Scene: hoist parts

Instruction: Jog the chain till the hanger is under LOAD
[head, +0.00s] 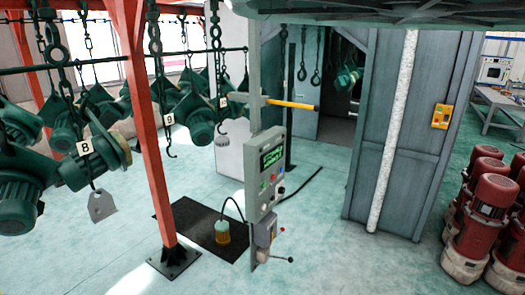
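Hangers hang from the overhead chain on the left. One hanger has a number plate 8 (85,147), beside green motors and a grey tag (101,206). A hanger with plate 9 (168,118) ends in a bare hook (171,151) to the right of the red post. Another plate (223,101) is too small to read. A grey control box (266,175) on a post has a green-lit screen (271,158), too small to read, and several buttons. I cannot make out a LOAD sign. My gripper is not in view.
A red post (150,130) stands on a dark base plate. A yellow-ended bar (292,104) sticks out above the control box. A black mat (195,222) holds a yellow-based pendant (222,232). Red motors (484,215) stand at right. Floor in front is clear.

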